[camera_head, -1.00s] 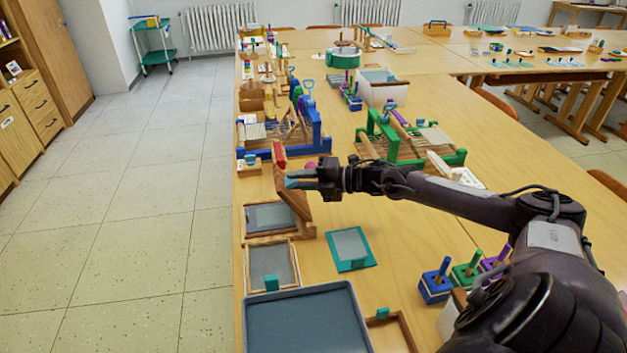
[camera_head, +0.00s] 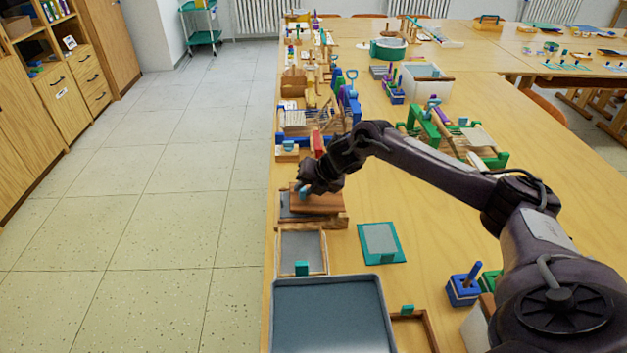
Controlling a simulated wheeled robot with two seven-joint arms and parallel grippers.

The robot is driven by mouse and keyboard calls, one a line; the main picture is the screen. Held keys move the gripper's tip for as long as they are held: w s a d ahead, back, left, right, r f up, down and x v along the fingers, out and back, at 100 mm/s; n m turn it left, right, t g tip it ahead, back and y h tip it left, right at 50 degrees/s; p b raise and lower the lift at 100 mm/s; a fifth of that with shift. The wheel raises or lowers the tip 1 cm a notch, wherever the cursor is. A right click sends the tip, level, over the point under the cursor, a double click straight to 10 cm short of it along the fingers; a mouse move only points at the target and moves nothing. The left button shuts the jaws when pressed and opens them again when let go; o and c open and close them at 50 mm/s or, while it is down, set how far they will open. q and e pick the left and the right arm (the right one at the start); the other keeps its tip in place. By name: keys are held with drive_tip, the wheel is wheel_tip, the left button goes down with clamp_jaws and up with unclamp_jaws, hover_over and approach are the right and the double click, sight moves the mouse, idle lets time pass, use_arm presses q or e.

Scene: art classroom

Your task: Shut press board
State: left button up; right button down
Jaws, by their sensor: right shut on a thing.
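The press sits near the table's left edge in the head view, with a wooden base (camera_head: 322,221) and a grey bed that shows only at its left side. Its wooden press board (camera_head: 320,204) is folded down low over the bed, nearly flat. I cannot tell whether it touches the bed all along. My right gripper (camera_head: 303,191) points down at the board's left end and is shut on it; the fingertips are partly hidden by the gripper's own body. My left gripper is not in view.
A framed screen (camera_head: 302,252), a teal-edged screen (camera_head: 381,243) and a large grey tray (camera_head: 330,315) lie in front of the press. The table between the teal screen and right arm is clear.

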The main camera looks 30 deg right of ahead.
sight(317, 206)
drive_tip(key=shift+w+a+f, duration=0.15)
drive_tip(key=shift+a+f, duration=0.05)
drive_tip(key=shift+a, duration=0.2)
drive_tip(key=shift+w+a+f, duration=0.15)
drive_tip(key=shift+a, duration=0.2)
drive_tip(key=c, duration=1.4)
unclamp_jaws()
drive_tip(key=shift+c, duration=0.2)
drive_tip(key=shift+o, duration=0.2)
drive_tip(key=shift+a+f, duration=0.1)
drive_tip(key=shift+a, duration=0.1)
drive_tip(key=shift+s+f, duration=0.15)
drive_tip(key=shift+s+d+r, duration=0.15)
drive_tip(key=shift+d+r, duration=0.15)
drive_tip(key=shift+r, duration=0.05)
drive_tip(key=v, duration=0.7)
drive_tip(key=shift+d+b, duration=0.1)
drive_tip(key=shift+b, duration=0.2)
drive_tip(key=shift+d+r, duration=0.15)
